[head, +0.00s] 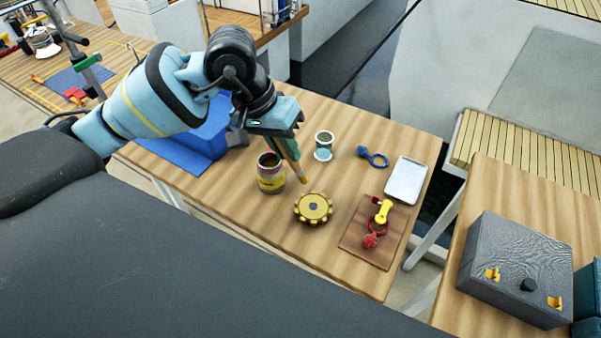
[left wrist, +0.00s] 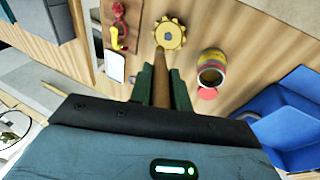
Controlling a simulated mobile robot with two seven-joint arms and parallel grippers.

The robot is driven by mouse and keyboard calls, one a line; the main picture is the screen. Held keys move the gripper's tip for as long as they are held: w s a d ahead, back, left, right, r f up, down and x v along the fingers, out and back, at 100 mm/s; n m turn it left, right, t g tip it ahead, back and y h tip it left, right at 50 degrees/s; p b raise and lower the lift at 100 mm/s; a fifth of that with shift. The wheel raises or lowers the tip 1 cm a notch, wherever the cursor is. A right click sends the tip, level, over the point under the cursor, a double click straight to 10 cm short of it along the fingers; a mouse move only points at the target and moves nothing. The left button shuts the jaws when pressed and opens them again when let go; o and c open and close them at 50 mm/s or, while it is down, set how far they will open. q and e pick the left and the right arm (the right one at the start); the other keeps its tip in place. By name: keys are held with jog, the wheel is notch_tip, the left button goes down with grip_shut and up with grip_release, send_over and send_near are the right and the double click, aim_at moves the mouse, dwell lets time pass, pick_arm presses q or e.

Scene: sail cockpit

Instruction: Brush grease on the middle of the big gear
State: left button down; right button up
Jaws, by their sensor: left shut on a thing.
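The big gear (head: 313,208) is yellow with a dark middle and lies flat on the wooden table. It also shows in the left wrist view (left wrist: 169,34). My left gripper (head: 284,142) is shut on a brush (head: 294,163) with a wooden handle, which points down and to the right. The brush's lower end is above and just behind the gear in the head view; I cannot tell whether it touches anything. An open grease tin (head: 271,174) with a yellow and red label stands left of the gear. It also shows in the left wrist view (left wrist: 211,70). My right gripper is not in view.
A brown board (head: 355,247) with red and yellow shackles lies right of the gear. A pale tray (head: 405,180), a blue shackle (head: 372,156) and a small can (head: 324,142) stand behind. A grey case (head: 515,267) sits on the right table.

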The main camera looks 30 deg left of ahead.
pick_arm(q)
jog(key=shift+f, duration=0.1)
jog(key=d+f+b, duration=0.1)
jog(key=f, duration=0.1)
jog(key=s+d+f, duration=0.1)
jog(key=shift+d+f+b, duration=0.15)
jog(key=shift+f+b, duration=0.2)
jog(key=shift+b, duration=0.05)
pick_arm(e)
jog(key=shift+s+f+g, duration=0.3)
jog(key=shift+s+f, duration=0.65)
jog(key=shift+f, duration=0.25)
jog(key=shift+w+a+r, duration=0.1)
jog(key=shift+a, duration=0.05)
